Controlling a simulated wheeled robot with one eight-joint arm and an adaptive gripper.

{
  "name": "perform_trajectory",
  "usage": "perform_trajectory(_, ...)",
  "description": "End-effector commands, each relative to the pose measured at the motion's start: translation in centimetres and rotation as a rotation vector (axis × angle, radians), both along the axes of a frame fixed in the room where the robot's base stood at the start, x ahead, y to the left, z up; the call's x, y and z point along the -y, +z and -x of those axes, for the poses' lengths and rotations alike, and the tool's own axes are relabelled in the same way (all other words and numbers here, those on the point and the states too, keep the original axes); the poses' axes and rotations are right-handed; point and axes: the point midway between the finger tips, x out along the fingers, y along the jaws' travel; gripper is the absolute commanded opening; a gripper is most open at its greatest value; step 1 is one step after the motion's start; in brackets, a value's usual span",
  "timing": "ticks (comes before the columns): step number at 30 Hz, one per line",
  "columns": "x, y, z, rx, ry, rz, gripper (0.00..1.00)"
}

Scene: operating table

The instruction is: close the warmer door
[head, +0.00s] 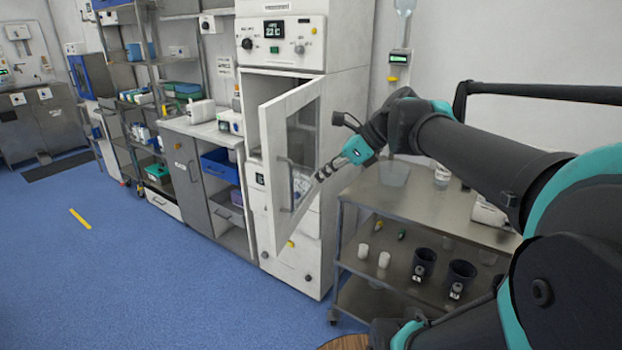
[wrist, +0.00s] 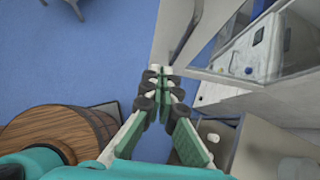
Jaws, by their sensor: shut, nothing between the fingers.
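The warmer (head: 285,38) is a tall white cabinet with a display and knobs on its upper front. Its door (head: 267,152) is a white frame with a glass pane, and it stands open, swung out from the cabinet's right side. The cabinet opening shows partly to the door's left. My gripper (head: 320,176) is shut and empty beside the door's right face, near the pane; I cannot tell whether it touches. In the wrist view, my gripper's fingertips (wrist: 165,74) are together, close to a pale panel that looks like the door (wrist: 182,30).
A steel cart (head: 430,203) with cups on its lower shelf stands right of the warmer, below my arm. A counter (head: 192,128) with drawers and a blue bin is left. A wooden barrel (wrist: 55,140) shows in the wrist view. Blue floor (head: 130,280) is clear at left.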

Motion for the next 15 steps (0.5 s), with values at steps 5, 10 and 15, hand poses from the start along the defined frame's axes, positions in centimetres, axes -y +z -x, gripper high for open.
perform_trajectory(5,-2.2,-2.4,-0.8,0.001,0.007,0.002,0.0)
perform_trajectory(10,-4.4,-4.7,-1.9,0.002,0.007,0.002,0.0)
perform_trajectory(15,-6.5,-5.8,-2.7,0.001,0.006,0.003,0.0)
